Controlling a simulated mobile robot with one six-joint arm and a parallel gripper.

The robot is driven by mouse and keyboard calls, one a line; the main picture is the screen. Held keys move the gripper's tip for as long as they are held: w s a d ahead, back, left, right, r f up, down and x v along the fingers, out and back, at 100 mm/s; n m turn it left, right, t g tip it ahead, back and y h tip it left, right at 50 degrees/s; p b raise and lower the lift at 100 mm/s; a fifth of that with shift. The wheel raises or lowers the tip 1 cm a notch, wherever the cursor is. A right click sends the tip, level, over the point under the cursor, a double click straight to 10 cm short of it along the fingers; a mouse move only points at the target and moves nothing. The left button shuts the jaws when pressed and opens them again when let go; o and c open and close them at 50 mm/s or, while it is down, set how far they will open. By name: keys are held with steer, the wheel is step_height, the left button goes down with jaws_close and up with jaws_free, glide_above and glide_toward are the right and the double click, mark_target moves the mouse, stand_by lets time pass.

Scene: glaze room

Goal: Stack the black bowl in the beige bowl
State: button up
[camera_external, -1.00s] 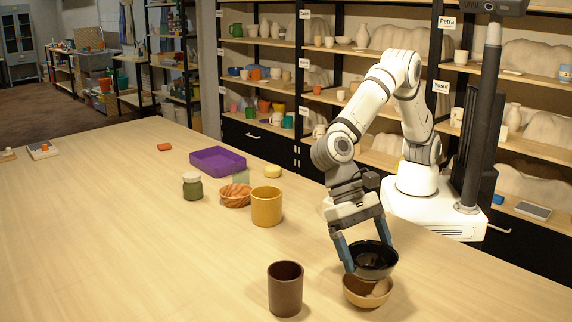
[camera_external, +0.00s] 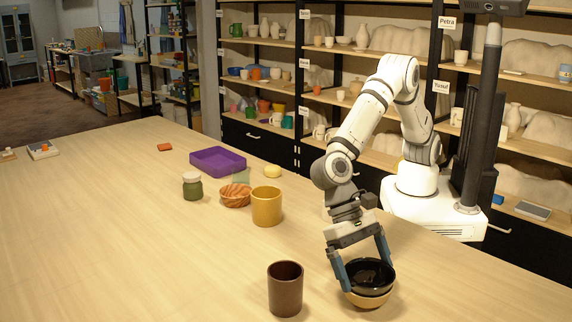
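The black bowl (camera_external: 371,275) sits down inside the beige bowl (camera_external: 368,299) near the front right of the table. Only the lower front of the beige bowl shows below it. Both look upright. My gripper (camera_external: 367,276) is over the bowls, its two blue-grey fingers spread on opposite sides of the black bowl. The fingertips are down near its rim. I cannot tell whether they still press on the bowl.
A dark brown cup (camera_external: 285,289) stands close to the left of the bowls. A yellow-brown cup (camera_external: 266,206), a striped wooden bowl (camera_external: 235,196), a green jar (camera_external: 192,187) and a purple tray (camera_external: 217,161) stand farther back.

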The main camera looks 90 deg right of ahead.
steer(key=shift+r, duration=0.2)
steer(key=v, duration=1.2)
steer(key=shift+r+b, duration=0.35)
steer(key=shift+r, duration=0.05)
steer(key=w+d+r+n+t+h, duration=0.1)
steer(key=w+d+t, duration=0.1)
steer(key=d, duration=0.8)
steer(key=w+d+r+n+t, duration=0.1)
steer(key=w+d+r+n, duration=0.1)
steer(key=d, duration=0.9)
steer(key=w+d+r+n+t+h, duration=0.1)
steer(key=w+d+t, duration=0.1)
steer(key=d, duration=0.8)
steer(key=s+d+f+n+h, duration=0.1)
steer(key=s+d, duration=0.3)
steer(key=d, duration=0.4)
steer(key=s+d+f+n+t+h, duration=0.1)
steer(key=s+d+f+n, duration=0.1)
steer(key=s+d, duration=0.3)
steer(key=s+d+f+n+t+h, duration=0.1)
steer(key=s+d, duration=0.4)
steer(key=d, duration=0.6)
steer(key=shift+d+f+n+h, duration=0.3)
steer(key=shift+f+n, duration=0.55)
steer(key=shift+n, duration=0.35)
